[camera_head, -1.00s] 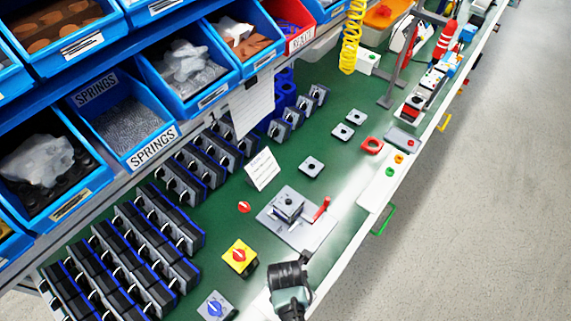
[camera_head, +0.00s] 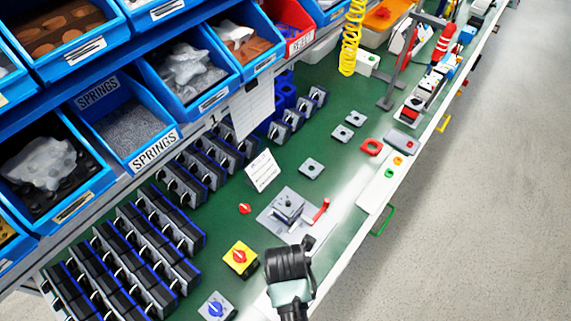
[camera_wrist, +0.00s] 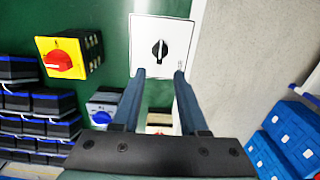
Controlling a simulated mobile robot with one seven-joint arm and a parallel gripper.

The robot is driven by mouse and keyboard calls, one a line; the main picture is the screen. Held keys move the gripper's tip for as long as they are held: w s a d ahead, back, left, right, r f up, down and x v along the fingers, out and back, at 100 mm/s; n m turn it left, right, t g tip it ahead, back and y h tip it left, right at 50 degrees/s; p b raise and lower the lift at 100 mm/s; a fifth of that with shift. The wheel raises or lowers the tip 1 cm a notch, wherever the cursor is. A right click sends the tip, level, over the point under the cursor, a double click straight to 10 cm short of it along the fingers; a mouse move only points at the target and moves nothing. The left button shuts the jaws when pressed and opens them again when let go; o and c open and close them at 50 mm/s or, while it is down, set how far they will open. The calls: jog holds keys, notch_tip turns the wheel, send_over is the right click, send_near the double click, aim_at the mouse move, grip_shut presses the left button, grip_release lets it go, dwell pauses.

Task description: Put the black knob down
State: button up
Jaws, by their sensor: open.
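The black knob (camera_wrist: 160,50) sits at the middle of a white square plate (camera_wrist: 147,27) on the green bench top in the wrist view. My gripper (camera_wrist: 158,74) is open, with its two blue-grey fingers spread at the plate's near edge. The knob lies beyond the fingertips, apart from both, and nothing is between the fingers at their tips. In the head view my gripper (camera_head: 289,264) is over the front edge of the bench at the bottom, and it hides the knob there.
A yellow switch with a red knob (camera_head: 240,257) and a grey switch with a blue knob (camera_head: 216,307) stand left of my gripper. A grey fixture with a red lever (camera_head: 319,211) is beyond it. Rows of black switches (camera_head: 130,250) fill the left; blue bins hang above.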

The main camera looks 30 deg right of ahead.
jog(key=w+d+r+m+t+h, duration=0.25)
jog(key=w+r+m+t, duration=0.35)
jog(key=w+r, duration=1.05)
jog(key=w+a+r+m+t, duration=0.2)
jog(key=w+r+m+t, duration=0.15)
jog(key=r, duration=0.85)
jog(key=w+a+r+m+t, duration=0.15)
jog(key=w+r+t, duration=0.35)
jog(key=r, duration=0.7)
jog(key=s+a+r+m+t, duration=0.1)
jog(key=a+r+m+t, duration=0.15)
jog(key=r, duration=0.55)
jog(key=s+a+r+m+t, duration=0.1)
jog(key=a+r+m+t, duration=0.15)
jog(key=r, duration=0.65)
jog(key=s+a+r+m+t+y+b, duration=0.2)
jog(key=s+r+m+t, duration=0.4)
jog(key=s+r, duration=0.6)
notch_tip(320, 180, up, 3)
jog(key=shift+a+r+t, duration=0.1)
jog(key=shift+a+t, duration=0.75)
jog(key=shift+t, duration=0.1)
